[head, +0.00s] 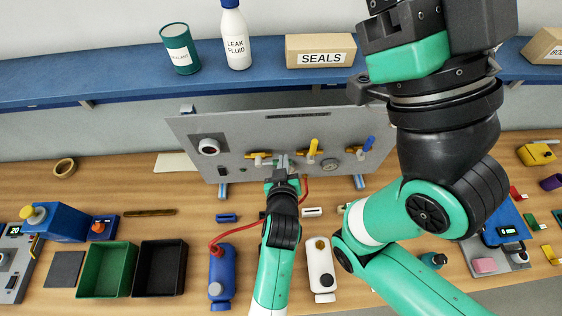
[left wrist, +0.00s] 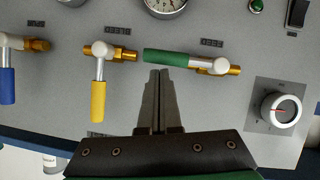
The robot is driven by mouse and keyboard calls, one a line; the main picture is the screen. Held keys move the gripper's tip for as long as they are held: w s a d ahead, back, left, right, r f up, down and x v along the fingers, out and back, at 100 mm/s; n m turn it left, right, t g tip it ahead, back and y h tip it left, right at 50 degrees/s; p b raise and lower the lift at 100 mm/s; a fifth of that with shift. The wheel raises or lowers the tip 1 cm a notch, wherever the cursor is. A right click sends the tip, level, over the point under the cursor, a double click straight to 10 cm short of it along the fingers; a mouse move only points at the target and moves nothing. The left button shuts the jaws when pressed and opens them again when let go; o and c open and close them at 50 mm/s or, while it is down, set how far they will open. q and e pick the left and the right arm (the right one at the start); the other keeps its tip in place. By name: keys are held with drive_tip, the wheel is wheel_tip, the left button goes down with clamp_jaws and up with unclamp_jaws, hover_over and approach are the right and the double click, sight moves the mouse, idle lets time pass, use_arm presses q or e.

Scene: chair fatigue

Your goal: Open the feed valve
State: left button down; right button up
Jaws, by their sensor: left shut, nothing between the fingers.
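A grey upright panel (head: 195,128) carries three lever valves on brass fittings. In the left wrist view the green-handled valve (left wrist: 166,57) has its lever lying along its pipe. The yellow-handled valve (left wrist: 98,102) and blue-handled valve (left wrist: 7,86) have levers across their pipes. The yellow lever (head: 312,148) and blue lever (head: 368,143) also show in the head view.
The panel also has a dial knob (left wrist: 281,108) and a gauge (left wrist: 165,4). My right arm (head: 440,150) blocks the view right of the panel.

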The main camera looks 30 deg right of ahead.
use_arm(q)
drive_tip(key=shift+r, duration=0.1)
idle(0.3)
drive_tip(key=s+a+r+p, duration=0.3)
drive_tip(key=s+r+p, duration=0.3)
drive_tip(key=s+r, duration=0.1)
drive_tip(key=shift+s+a+r, duration=0.25)
drive_tip(key=shift+r, duration=0.25)
idle(0.3)
